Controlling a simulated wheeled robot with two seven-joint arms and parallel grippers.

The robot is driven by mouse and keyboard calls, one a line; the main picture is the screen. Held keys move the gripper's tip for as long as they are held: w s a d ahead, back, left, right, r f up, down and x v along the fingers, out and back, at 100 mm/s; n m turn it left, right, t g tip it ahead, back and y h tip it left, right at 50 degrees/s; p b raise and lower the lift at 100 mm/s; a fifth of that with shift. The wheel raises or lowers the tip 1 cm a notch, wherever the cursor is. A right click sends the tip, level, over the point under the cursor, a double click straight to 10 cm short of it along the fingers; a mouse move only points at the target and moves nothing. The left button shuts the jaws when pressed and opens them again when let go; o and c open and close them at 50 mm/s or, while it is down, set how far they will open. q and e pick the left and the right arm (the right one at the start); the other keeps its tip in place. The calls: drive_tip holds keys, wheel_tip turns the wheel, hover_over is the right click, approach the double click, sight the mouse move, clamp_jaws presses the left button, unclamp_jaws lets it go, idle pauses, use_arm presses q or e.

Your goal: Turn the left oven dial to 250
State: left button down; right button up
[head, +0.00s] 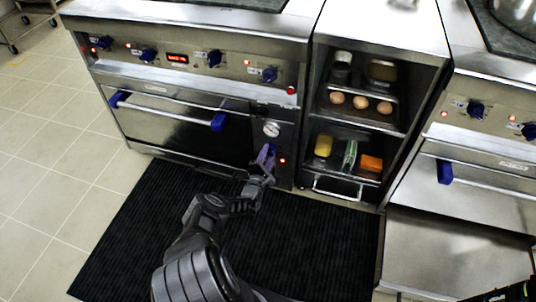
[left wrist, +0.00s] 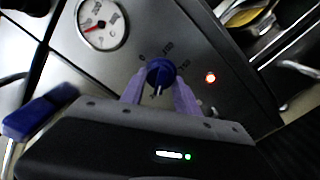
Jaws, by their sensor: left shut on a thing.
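The left oven's blue dial (left wrist: 161,72) sits on the steel panel right of the oven door, below a round white gauge (head: 272,129). The gauge also shows in the left wrist view (left wrist: 102,24), with a red needle. My left gripper (head: 267,155) is at the panel. In the left wrist view its two purple fingers (left wrist: 158,88) are shut on the dial, one on each side. A pale mark shows on the dial's lower side, toward the gripper. Small printed numbers ring the dial, too small to read surely. The head view mostly hides the dial behind the fingers.
A lit red lamp (head: 282,160) is right of the dial. The oven door handle (head: 168,108) with blue ends is to the left. An open shelf unit (head: 358,120) with eggs and food packs stands to the right. A black mat (head: 310,250) covers the floor in front.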

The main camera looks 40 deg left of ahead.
idle(0.3)
use_arm(q)
drive_tip(key=c, duration=0.9)
unclamp_jaws()
drive_tip(key=shift+s+d+p, duration=0.1)
drive_tip(key=shift+s+p, duration=0.2)
drive_tip(key=p+v, duration=0.3)
drive_tip(key=v, duration=0.3)
drive_tip(key=shift+r, duration=0.1)
drive_tip(key=shift+s+d, duration=0.2)
drive_tip(key=shift+s, duration=0.3)
